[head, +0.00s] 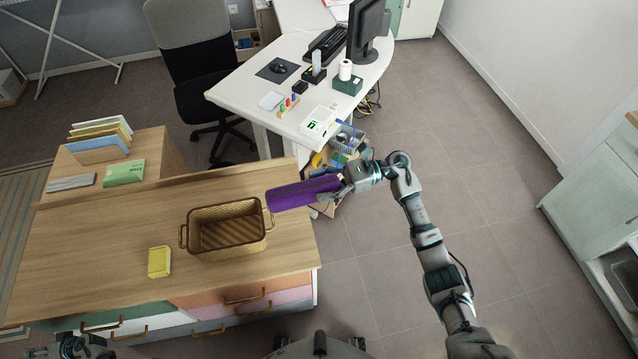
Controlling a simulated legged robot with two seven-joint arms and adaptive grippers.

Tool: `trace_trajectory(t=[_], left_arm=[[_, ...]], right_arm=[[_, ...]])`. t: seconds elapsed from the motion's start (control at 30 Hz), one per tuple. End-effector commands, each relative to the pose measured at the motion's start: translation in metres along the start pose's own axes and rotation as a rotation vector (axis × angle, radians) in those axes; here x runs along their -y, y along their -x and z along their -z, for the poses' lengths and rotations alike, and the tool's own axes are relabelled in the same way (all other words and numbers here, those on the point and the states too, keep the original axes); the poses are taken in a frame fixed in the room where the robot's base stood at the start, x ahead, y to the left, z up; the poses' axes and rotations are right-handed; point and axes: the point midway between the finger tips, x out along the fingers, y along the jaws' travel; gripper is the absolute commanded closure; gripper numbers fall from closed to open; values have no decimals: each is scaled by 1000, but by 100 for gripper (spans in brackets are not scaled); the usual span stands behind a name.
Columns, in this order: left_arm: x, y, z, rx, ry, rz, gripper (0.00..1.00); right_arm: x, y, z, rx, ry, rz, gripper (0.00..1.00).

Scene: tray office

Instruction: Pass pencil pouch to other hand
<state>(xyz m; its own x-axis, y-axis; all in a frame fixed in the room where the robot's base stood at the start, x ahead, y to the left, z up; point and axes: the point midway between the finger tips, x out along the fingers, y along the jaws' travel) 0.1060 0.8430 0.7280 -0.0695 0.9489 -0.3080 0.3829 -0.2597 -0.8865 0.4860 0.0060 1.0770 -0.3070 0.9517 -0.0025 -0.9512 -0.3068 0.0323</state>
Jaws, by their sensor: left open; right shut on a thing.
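The pencil pouch (300,192) is a long purple roll, held roughly level with its left end near the right edge of the wooden cabinet top. My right gripper (340,188) is shut on the pouch's right end. The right arm reaches up from the bottom right. My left gripper (82,347) is open, low at the bottom left edge in front of the cabinet and partly cut off by the frame. It is far from the pouch.
A brown woven basket (226,232) with handles stands on the cabinet top (100,240), left of the pouch. A yellow block (159,262) lies beside it. Behind are a white desk (240,92) and a black chair (205,100). Open floor lies to the right.

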Motion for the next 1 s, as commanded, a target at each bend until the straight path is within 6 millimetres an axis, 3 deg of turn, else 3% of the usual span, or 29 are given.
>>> trace_trajectory(t=[0.03,0.2,0.37,0.5,0.8,1.0], left_arm=[[-26,9,-5,-9,-35,-52,13],[-118,49,-23,-36,-127,-241,13],[-197,98,-48,-50,-204,-417,13],[-259,149,-76,-58,-268,-569,13],[-365,278,-146,-59,-382,-888,13],[-411,373,-196,-50,-442,-1090,13]], right_arm=[[0,0,0,1,0,0,80],[1,1,0,1,0,0,80],[0,0,-1,1,0,1,80],[0,-1,-1,0,0,0,80],[1,-1,0,-1,0,0,80],[1,-2,0,-1,0,0,80]])
